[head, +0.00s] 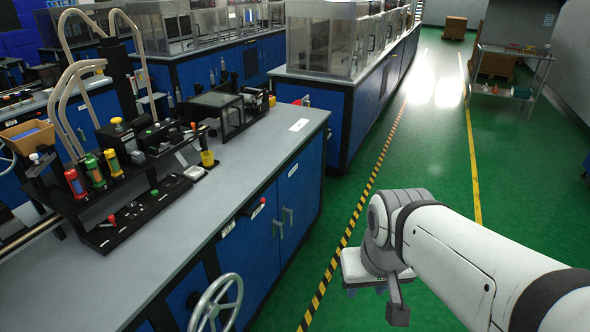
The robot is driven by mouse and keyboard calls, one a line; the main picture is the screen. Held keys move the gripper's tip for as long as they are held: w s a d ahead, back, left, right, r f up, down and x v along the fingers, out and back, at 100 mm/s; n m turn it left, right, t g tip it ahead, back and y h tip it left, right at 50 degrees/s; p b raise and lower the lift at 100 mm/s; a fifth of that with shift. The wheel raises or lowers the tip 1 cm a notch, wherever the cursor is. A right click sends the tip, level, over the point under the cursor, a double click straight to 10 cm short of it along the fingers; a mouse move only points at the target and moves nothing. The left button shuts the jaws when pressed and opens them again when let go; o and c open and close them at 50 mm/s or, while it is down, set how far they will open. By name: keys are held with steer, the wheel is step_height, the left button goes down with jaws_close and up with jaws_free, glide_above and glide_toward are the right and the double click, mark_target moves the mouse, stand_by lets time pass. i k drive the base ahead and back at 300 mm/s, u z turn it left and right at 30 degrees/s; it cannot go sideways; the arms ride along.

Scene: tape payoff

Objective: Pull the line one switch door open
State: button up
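The near bench has blue cabinet doors in its side, in the head view. The nearer blue door (250,262) and the farther blue door (306,190) look shut. Two metal handles, one (277,229) on the nearer door and one (288,216) on the farther, stand close together. Small labels are too small to read, so I cannot tell which door is line one's switch door. My white arm reaches in from the lower right. My gripper (365,272) hangs below the wrist over the green floor, right of the doors and apart from them. Its fingers are mostly hidden.
A metal handwheel (214,304) sticks out from the bench front at the bottom. The grey bench top (240,175) carries machines and coloured cylinders. A second blue bench (345,105) stands behind. The green aisle (420,150) with a striped floor line is clear.

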mark_target(297, 187)
steer(key=z, duration=0.1)
steer(key=i, duration=0.85)
steer(key=u, duration=0.3)
